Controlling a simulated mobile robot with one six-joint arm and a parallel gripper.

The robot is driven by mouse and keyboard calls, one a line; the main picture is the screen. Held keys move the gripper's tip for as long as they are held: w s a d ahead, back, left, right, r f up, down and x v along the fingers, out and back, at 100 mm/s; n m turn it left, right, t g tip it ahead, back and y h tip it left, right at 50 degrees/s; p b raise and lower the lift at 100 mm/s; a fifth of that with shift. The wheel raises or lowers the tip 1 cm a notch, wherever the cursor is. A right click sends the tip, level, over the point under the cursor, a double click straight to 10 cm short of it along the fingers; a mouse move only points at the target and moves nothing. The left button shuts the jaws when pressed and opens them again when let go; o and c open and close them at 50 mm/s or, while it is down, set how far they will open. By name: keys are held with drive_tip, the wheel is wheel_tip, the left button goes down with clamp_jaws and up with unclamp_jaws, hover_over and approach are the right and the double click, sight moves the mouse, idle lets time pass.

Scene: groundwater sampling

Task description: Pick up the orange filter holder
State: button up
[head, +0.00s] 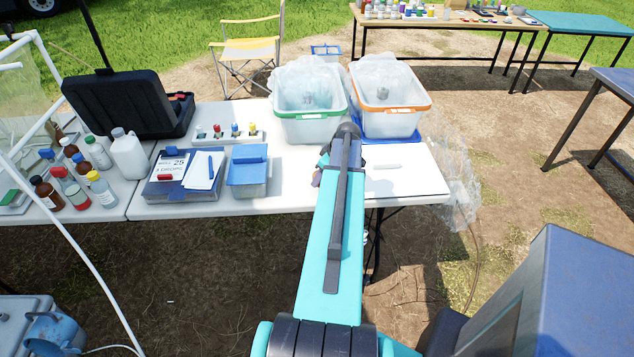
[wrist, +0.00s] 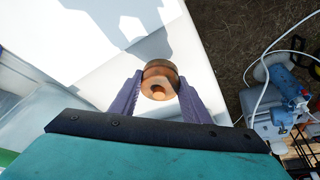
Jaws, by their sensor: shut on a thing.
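The orange filter holder (wrist: 160,79), a small round stepped piece, sits between the two purple fingers of my gripper (wrist: 159,84) in the wrist view. The fingers are shut on its two sides. Below it is the white tabletop (wrist: 95,75); I cannot tell whether it touches the surface or hangs just above it. In the head view my arm hides the filter holder, and only a bit of a purple finger (head: 317,178) shows beside the arm, over the right part of the white table (head: 290,190).
Behind my arm stand a green-rimmed tub (head: 310,128) and an orange-rimmed tub (head: 392,120) with clear bags. A blue-lidded box (head: 248,172), a clipboard (head: 203,169) and several bottles (head: 75,180) stand to the left. A white board (head: 402,172) lies at right.

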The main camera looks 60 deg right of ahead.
drive_tip(key=s+d+b, duration=0.1)
drive_tip(key=s+d, duration=0.1)
drive_tip(key=s, duration=0.2)
drive_tip(key=s+d+r+b, duration=0.1)
drive_tip(key=s+d, duration=0.1)
drive_tip(key=s, duration=0.2)
drive_tip(key=s+d+b, duration=0.2)
drive_tip(key=s+d, duration=0.1)
drive_tip(key=s, duration=0.1)
drive_tip(key=shift+s+d+r, duration=0.1)
drive_tip(key=shift+s+r, duration=0.05)
